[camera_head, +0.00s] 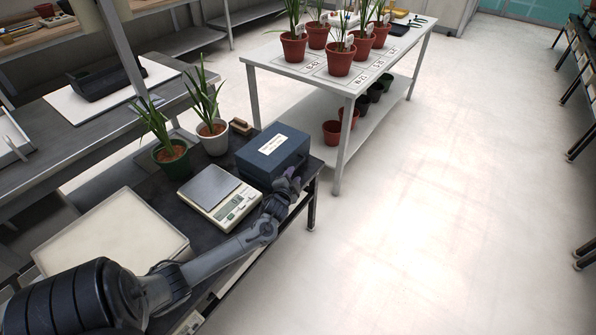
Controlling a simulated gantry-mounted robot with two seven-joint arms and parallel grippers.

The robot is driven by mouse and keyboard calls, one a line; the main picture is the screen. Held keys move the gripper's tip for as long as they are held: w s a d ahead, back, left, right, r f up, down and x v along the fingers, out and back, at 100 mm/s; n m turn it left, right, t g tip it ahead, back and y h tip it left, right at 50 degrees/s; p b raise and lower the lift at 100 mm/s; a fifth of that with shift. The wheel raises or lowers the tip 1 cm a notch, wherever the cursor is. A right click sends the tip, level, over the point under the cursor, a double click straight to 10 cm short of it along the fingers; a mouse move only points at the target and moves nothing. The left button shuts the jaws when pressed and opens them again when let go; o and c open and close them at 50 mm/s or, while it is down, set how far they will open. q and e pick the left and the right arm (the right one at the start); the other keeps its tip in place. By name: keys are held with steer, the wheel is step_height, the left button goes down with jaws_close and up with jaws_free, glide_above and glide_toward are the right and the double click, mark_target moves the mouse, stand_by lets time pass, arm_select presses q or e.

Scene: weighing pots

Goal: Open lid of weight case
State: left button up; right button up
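The weight case (262,167) is a dark blue box with a white label on its lid (287,145). It stands near the right end of the dark bench, and its lid looks shut.
A digital scale (211,187) stands left of the case. Two potted plants, in a green pot (173,163) and a white pot (213,141), and a small wooden block (240,126) are behind. A white tray (160,223) lies left. A white table (293,64) holds red pots. The right floor is clear.

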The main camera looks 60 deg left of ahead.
mark_target(298, 166)
arm_select(q)
steer(key=b+x, duration=0.3)
steer(key=x, duration=0.3)
steer(key=shift+w+a+f, duration=0.1)
steer(key=shift+f, duration=0.05)
steer(key=shift+w+a+b, duration=0.4)
steer(key=shift+a, duration=0.05)
jaws_close()
